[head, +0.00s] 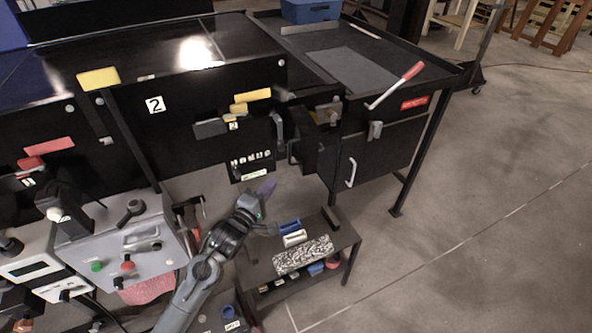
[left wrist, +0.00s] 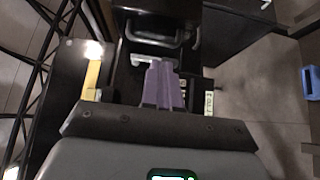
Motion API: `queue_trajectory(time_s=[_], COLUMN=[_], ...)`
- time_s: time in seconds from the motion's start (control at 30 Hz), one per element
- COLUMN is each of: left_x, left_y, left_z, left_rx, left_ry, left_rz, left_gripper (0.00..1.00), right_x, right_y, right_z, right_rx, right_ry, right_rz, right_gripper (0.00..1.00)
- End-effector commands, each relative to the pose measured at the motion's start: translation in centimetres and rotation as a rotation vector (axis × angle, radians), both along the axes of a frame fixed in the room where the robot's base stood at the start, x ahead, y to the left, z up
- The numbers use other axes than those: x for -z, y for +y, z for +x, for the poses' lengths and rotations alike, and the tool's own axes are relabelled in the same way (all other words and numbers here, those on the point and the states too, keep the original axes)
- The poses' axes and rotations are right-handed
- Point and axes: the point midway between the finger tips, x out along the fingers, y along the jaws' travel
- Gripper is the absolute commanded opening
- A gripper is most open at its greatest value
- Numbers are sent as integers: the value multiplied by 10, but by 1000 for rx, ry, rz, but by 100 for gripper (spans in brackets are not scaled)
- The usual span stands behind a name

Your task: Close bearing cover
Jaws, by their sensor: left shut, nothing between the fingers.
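A black hinged cover (head: 308,143), which I take to be the bearing cover, sticks out from the conveyor front to the right of the number 2 panel. It appears swung open, though its exact angle is hard to tell. In the left wrist view a black housing with a grey handle (left wrist: 150,40) lies ahead of the fingers; I cannot tell for sure if this is the same part. My left gripper (head: 267,187) has purple fingers, shut and empty, below and left of the cover and apart from it. Its fingers also show in the left wrist view (left wrist: 161,86). My right gripper is not in view.
A low black shelf (head: 345,238) with brushes and small items stands below. A grey control box (head: 125,240) with buttons is at left. A cabinet door (head: 375,150) with a white handle and a red-gripped lever (head: 397,84) are at right. Floor on the right is free.

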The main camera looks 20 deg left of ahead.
Motion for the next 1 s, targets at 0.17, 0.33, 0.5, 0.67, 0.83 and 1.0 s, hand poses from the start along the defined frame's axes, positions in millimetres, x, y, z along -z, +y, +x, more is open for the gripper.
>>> queue_trajectory(time_s=[0.17, 0.33, 0.5, 0.67, 0.83, 1.0], left_x=[-1, 0, 0, 0, 0, 0], left_y=[-5, -10, -22, -35, -43, -45], left_z=[32, 64, 85, 95, 100, 101], left_rx=[0, 0, 3, 1, 1, 1], left_ry=[-2, -1, 0, 1, 1, 1], left_rz=[1, 1, -1, 0, 0, 0], left_gripper=[0, 0, 0, 0, 0, 0], right_x=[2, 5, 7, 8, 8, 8], right_y=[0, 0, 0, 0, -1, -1], right_z=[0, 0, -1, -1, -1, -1], right_rx=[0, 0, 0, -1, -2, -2], right_ry=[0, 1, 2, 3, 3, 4], right_rz=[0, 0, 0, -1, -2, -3], right_gripper=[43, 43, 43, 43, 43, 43])
